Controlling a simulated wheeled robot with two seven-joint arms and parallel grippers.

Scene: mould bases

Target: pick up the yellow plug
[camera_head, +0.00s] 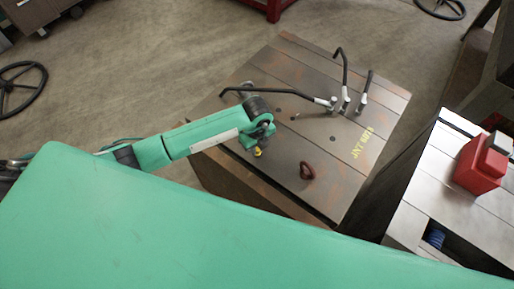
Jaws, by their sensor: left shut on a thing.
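My left arm reaches in from the left over a grey metal mould base (330,185). My left gripper (258,150) points down above its near left part. A small yellow plug (258,153) shows at the fingertips, and the gripper is shut on it. The gripper and arm hide most of the plug. I cannot tell how far it is above the plate. My right gripper is not in view.
Bent black hoses (290,92) with pale fittings stand at the plate's far side. A dark red lifting ring (307,171) is on the plate near the gripper. At right, a red block (479,176) sits on another metal base (428,165).

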